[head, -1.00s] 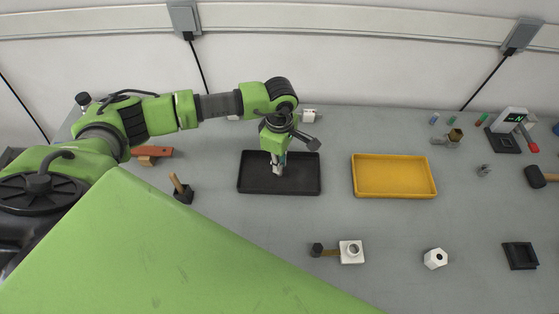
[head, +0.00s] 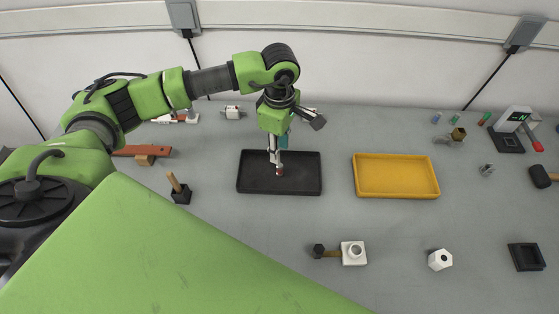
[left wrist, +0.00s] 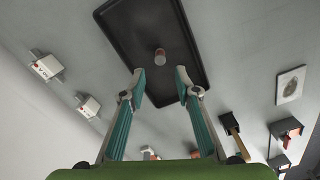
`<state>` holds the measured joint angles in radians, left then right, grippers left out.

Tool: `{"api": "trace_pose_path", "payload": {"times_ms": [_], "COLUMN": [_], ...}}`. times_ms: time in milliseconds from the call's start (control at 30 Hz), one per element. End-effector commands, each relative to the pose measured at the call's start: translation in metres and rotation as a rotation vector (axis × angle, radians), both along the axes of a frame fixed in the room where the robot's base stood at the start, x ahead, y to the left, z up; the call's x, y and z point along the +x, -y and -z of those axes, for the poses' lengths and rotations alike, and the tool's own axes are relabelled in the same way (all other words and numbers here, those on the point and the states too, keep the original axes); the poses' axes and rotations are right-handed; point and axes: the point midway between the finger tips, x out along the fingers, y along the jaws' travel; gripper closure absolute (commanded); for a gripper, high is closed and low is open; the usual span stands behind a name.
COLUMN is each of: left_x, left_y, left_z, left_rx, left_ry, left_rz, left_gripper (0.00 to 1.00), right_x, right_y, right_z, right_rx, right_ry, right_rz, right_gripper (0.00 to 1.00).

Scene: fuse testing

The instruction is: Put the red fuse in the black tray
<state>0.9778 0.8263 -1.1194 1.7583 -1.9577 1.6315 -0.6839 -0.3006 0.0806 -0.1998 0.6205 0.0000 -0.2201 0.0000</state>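The black tray (head: 250,184) lies flat on the table near the middle of the head view; it also fills the upper part of the left wrist view (left wrist: 120,40). A small red fuse (head: 280,172) is inside the tray, right of its middle. In the left wrist view the fuse (left wrist: 160,57) shows a grey end cap and a reddish side, apart from the fingers. My left gripper (head: 275,160) is above the tray; in the left wrist view its fingers (left wrist: 160,84) are spread with nothing between them. My right gripper is not in view.
A yellow tray (head: 396,195) lies to the right. Several small coloured fuses (head: 485,119) and a tester with a screen (head: 515,120) are at the back right. The table between the trays is clear.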

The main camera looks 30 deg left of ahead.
Motion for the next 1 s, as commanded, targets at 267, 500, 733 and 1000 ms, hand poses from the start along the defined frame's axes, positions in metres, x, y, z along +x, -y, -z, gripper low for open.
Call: {"api": "trace_pose_path", "payload": {"times_ms": [267, 500, 733, 1000], "left_x": [0.000, -0.001, 0.000, -0.001], "left_y": [0.000, 0.000, 0.000, 0.000], "left_z": [-0.044, -0.055, -0.055, -0.054], "left_rx": [0.000, 0.001, 0.000, 0.000], "left_ry": [0.002, -0.001, -0.001, -0.001], "left_rz": [0.001, 0.001, 0.001, 0.001], "left_gripper": [0.71, 0.71, 0.71, 0.71], "right_x": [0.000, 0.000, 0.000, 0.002], "right_y": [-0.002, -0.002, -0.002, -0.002], "right_z": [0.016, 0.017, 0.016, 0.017], "right_rx": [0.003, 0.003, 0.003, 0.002], "right_ry": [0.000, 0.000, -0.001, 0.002], "right_rz": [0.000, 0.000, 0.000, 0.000], "right_gripper": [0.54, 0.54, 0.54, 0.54]}}
